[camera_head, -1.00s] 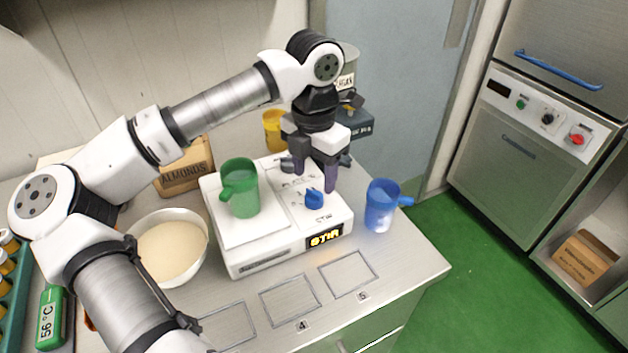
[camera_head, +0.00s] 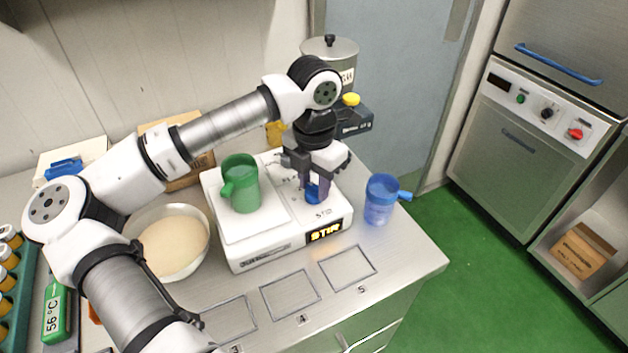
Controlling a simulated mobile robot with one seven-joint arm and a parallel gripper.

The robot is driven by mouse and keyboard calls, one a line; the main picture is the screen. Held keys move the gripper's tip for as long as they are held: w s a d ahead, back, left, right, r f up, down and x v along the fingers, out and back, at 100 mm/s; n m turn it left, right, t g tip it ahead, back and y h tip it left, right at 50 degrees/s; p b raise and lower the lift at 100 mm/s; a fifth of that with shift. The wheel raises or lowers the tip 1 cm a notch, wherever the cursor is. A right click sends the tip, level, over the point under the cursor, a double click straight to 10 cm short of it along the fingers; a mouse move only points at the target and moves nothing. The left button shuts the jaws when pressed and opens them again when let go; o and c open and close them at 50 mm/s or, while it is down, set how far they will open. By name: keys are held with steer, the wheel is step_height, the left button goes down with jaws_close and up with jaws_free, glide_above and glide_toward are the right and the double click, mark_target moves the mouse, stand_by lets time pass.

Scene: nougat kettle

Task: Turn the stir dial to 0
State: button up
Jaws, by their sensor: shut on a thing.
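The dial's setting cannot be read. A green jug (camera_head: 241,184) stands on the machine's left plate.
A blue jug (camera_head: 380,199) stands close to the machine's right side. A white bowl (camera_head: 170,242) of pale contents is at its left, under my arm. A lidded canister (camera_head: 331,52) is behind. Marked squares at the counter's front are empty.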

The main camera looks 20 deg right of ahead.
steer(key=shift+f+b, duration=0.1)
steer(key=shift+b, duration=0.25)
steer(key=shift+f+n+b, duration=0.15)
steer(key=shift+n+b, duration=0.45)
steer(key=shift+b, duration=0.1)
steer(key=n+b, duration=0.2)
steer(key=b, duration=0.1)
steer(key=n+b, duration=0.3)
steer(key=shift+r+n+b, duration=0.2)
steer(key=shift+n+b, duration=0.7)
steer(key=shift+n, duration=0.4)
steer(key=o, duration=1)
